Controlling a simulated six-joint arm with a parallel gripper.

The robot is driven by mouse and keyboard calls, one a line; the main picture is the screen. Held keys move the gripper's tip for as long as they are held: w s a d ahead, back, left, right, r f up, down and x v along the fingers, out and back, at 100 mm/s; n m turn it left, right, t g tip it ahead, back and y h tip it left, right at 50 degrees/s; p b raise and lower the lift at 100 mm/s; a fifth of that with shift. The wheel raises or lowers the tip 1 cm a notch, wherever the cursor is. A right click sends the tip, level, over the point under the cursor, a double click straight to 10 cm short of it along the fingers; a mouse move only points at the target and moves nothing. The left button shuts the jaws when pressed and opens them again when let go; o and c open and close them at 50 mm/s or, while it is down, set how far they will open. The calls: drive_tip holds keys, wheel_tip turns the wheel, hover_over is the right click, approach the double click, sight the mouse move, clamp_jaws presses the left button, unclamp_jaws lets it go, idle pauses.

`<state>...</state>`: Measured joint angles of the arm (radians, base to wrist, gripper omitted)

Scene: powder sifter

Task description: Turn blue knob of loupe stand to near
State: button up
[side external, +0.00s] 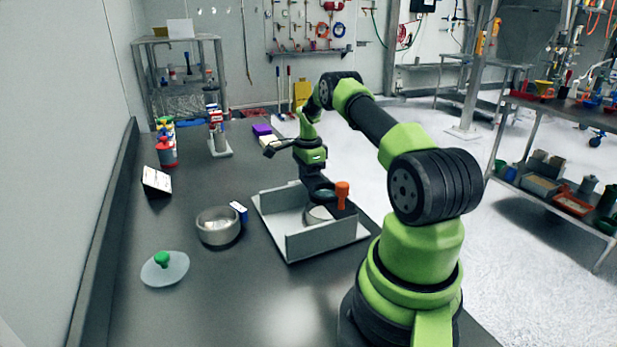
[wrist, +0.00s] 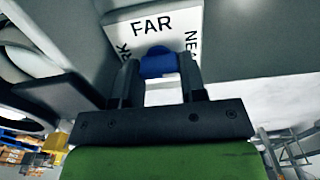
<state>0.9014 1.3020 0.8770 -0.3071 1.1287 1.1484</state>
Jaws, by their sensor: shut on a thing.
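In the wrist view the blue knob (wrist: 158,64) sits between the two dark fingers of my gripper (wrist: 160,72), which is shut on it. Behind the knob is a white dial plate (wrist: 155,22) with black lettering. FAR is at the top middle, part of a word starting NE is at the right, and a word ending in RK is partly hidden at the left. In the side view my gripper (side external: 315,178) points down over the grey-walled tray (side external: 325,240). The knob cannot be made out there. A dark round ring (side external: 322,194) shows beside my gripper.
An orange-topped handle (side external: 342,194) stands close to the right of my gripper. A metal sieve bowl (side external: 217,227), a small blue-and-white box (side external: 239,210) and a clear lid with a green knob (side external: 163,262) lie left of the tray.

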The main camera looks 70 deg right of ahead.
drive_tip(key=o, duration=0.6)
drive_tip(key=shift+o, duration=0.2)
drive_tip(key=shift+r, duration=0.1)
wheel_tip(320, 180, up, 10)
idle(0.4)
drive_tip(key=w+a+r+n+t, duration=0.3)
drive_tip(key=a+r+n, duration=0.7)
drive_tip(key=a+r, duration=0.75)
drive_tip(key=s+a+n+t+y, duration=0.2)
drive_tip(key=s+a+n+t, duration=0.2)
drive_tip(key=s+a+n, duration=0.9)
drive_tip(key=s+a, duration=0.2)
drive_tip(key=a, duration=0.4)
drive_tip(key=shift+s+a, duration=0.2)
drive_tip(key=shift+s, duration=0.15)
